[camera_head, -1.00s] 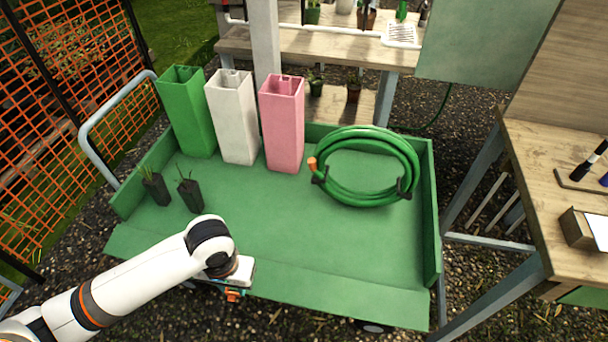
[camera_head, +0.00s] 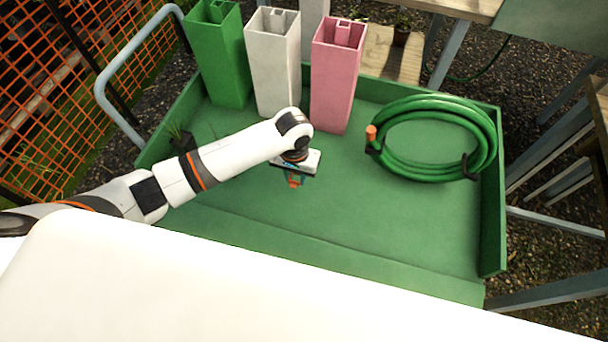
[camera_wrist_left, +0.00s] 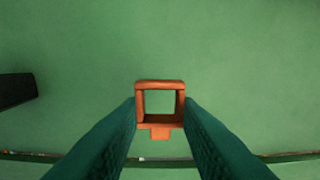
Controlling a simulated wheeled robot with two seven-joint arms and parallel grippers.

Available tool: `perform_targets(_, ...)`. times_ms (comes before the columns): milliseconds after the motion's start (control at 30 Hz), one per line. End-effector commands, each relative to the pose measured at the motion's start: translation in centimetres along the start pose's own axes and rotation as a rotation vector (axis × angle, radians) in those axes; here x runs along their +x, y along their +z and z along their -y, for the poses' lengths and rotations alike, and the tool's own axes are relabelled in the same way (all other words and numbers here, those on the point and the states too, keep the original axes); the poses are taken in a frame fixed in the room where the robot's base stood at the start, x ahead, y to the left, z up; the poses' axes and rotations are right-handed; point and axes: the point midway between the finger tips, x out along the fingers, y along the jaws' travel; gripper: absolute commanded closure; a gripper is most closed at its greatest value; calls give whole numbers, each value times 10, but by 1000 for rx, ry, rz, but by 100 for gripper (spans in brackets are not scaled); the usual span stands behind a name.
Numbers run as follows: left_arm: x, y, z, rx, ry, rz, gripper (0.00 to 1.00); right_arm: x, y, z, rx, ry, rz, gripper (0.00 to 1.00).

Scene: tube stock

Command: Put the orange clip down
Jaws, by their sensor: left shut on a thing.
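The orange clip (camera_wrist_left: 160,86) is a small square frame with a tab, seen between the fingertips in the left wrist view. It also shows as a small orange patch (camera_head: 294,182) under my left wrist in the head view. My left gripper (camera_wrist_left: 160,112) is shut on it, one green finger on each side. The gripper (camera_head: 295,177) is over the green cart bed (camera_head: 380,235). I cannot tell how high the clip is above the bed. My right gripper is not in view.
Green (camera_head: 222,60), white (camera_head: 275,70) and pink (camera_head: 337,85) square tubes stand at the back of the cart. A coiled green hose (camera_head: 480,140) lies at the right. A dark plant pot (camera_head: 182,142) is partly behind my arm. The front and middle bed is clear.

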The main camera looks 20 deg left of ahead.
Motion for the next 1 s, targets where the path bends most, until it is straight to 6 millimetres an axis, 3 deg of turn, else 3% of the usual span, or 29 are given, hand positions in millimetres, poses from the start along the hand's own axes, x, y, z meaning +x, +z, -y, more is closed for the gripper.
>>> perform_targets(133,19,0,-1,0,1,0,91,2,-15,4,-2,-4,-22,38)
perform_targets(467,56,-1,-1,-1,2,-1,91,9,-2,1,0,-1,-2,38)
perform_targets(833,61,-1,-1,-1,1,1,91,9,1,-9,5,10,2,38)
perform_targets(867,61,0,-1,-1,1,1,69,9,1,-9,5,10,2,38)
perform_targets(1000,60,0,-1,0,1,1,49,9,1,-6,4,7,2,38)
